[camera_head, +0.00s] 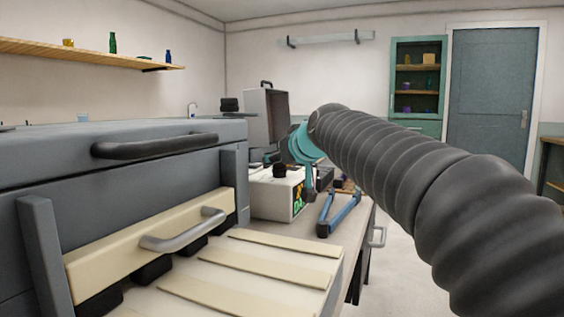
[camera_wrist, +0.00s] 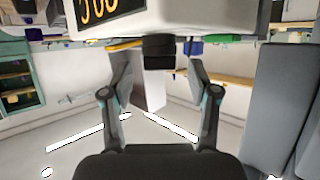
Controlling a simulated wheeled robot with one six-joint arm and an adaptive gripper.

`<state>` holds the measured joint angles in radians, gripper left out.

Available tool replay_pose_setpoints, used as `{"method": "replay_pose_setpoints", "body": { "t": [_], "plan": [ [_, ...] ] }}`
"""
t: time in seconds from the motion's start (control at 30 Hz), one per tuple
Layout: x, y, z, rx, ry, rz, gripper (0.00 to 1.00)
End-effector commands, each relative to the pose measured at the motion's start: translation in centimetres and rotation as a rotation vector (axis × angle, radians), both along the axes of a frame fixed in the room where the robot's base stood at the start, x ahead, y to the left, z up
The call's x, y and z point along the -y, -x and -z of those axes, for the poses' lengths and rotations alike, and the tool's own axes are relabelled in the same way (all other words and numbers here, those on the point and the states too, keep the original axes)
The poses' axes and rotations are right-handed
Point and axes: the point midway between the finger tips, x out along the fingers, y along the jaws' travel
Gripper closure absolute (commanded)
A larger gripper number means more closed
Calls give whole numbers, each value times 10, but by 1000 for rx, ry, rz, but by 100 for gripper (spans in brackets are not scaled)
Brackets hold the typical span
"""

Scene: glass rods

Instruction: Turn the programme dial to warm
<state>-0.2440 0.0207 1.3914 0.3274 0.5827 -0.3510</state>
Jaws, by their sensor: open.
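A cream-white box with a lit display (camera_wrist: 112,12) fills the top of the wrist view, which appears upside down. A black knob (camera_wrist: 159,50), apparently the programme dial, sticks out from this box. My gripper (camera_wrist: 158,68) is open, with one finger on each side of the knob's line and a gap to each. I cannot tell how deep the fingertips reach along the knob. No dial marking is readable, so its setting cannot be told. In the head view a white box (camera_head: 272,194) with a green-lit panel stands on the bench, below my teal wrist.
A large grey cabinet (camera_head: 150,160) with a dark handle stands at the left, before a cream slatted surface (camera_head: 255,265). A blue tool-like object (camera_head: 340,212) lies near the bench edge beside the white box. A grey upright case (camera_head: 266,115) stands behind. The floor at right is clear.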

Motion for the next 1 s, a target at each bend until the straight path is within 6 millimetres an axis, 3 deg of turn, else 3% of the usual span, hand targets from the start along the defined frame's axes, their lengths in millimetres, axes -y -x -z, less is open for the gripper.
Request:
{"method": "replay_pose_setpoints", "body": {
  "t": [0.5,0.7,1.0],
  "plan": [
    [36,78,-36,3,-1,1,40],
    [43,92,-42,1,0,0,40],
    [44,95,-43,0,0,0,40]
  ]
}}
